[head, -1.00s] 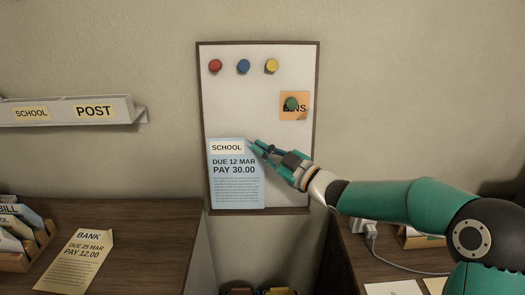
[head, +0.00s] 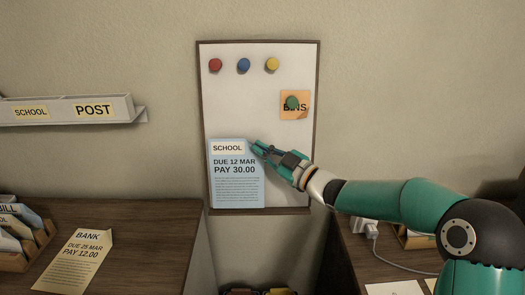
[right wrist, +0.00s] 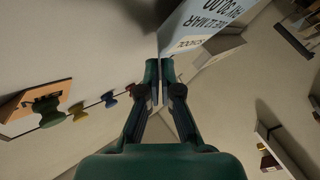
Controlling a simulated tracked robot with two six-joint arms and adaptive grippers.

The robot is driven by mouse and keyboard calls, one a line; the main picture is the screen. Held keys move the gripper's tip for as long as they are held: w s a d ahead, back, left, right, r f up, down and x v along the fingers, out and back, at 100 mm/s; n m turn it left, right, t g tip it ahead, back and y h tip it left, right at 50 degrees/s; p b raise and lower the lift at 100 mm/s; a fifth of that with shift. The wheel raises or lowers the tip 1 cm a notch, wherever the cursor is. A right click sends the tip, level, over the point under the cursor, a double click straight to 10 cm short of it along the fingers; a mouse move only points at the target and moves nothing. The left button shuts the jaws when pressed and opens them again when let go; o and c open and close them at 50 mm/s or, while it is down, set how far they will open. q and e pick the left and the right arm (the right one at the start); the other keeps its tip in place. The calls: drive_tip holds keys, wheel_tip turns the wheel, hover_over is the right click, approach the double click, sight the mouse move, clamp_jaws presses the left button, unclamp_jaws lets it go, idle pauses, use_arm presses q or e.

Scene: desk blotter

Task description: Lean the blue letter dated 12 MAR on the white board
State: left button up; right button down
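The blue letter (head: 236,187), with a SCHOOL label, DUE 12 MAR and PAY 30.00, stands upright against the lower left of the white board (head: 260,125). Its bottom edge is at the board's lower frame; I cannot tell whether it rests on a ledge. My right gripper (head: 257,147) is at the letter's top right corner, its fingers nearly together with the corner between them. In the right wrist view the letter (right wrist: 208,22) extends from the fingertips (right wrist: 159,62). My left gripper is not in view.
Red (head: 215,65), blue (head: 243,65) and yellow (head: 272,65) magnets sit along the board's top. A green magnet (head: 292,103) holds an orange BINS note (head: 290,114). A POST shelf (head: 70,110) is at left. A BANK letter (head: 75,262) lies on the left desk beside a letter rack (head: 38,245).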

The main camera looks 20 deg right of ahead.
drive_tip(key=shift+w+d+f, duration=0.25)
drive_tip(key=shift+w+f, duration=0.35)
drive_tip(key=shift+w, duration=0.1)
drive_tip(key=c, duration=1.2)
unclamp_jaws()
drive_tip(key=shift+c, duration=0.2)
drive_tip(key=v, duration=1.2)
drive_tip(key=shift+f, duration=0.15)
